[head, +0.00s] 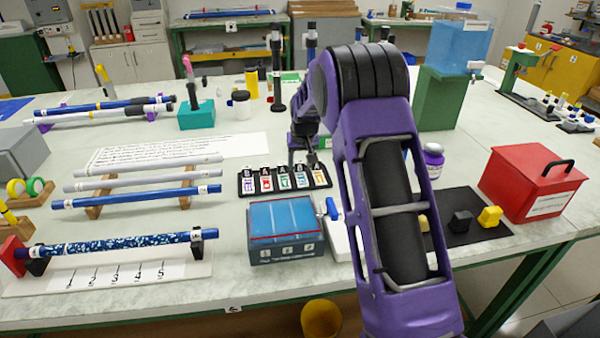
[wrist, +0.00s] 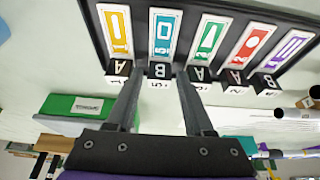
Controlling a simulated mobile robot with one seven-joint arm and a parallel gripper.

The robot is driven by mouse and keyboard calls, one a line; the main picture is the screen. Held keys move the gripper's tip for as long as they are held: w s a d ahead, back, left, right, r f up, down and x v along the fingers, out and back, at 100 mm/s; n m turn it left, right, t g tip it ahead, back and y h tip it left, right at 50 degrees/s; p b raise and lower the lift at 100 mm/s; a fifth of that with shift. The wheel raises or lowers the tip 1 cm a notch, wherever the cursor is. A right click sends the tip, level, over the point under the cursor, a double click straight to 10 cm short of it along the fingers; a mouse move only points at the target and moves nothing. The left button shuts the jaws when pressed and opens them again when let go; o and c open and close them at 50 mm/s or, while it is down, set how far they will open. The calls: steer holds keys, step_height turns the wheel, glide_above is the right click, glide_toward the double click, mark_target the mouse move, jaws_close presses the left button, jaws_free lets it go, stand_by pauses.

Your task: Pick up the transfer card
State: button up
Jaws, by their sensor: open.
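A black rack (head: 246,192) holds a row of coloured cards with lettered tabs, left of my arm in the head view. They are purple (head: 249,184), red (head: 266,183), green (head: 284,181), blue (head: 302,179) and orange (head: 319,177). I cannot tell which is named the transfer card. My gripper (wrist: 158,70) is open at the rack's edge. In the wrist view its fingertips lie on either side of the "B" tab of the blue card (wrist: 164,35). Contact cannot be told.
A blue lidded box (head: 285,232) stands just in front of the rack. A green block (wrist: 80,107) is near the gripper in the wrist view. Rods on wooden supports (head: 95,208) lie to the left. A red box (head: 530,182) stands at the right.

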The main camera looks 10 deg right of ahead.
mark_target(300, 163)
steer(key=shift+x, duration=0.75)
jaws_close()
steer(key=shift+r, duration=0.1)
step_height(300, 163, up, 10)
steer(key=shift+f+p, duration=0.1)
steer(key=shift+p, duration=0.65)
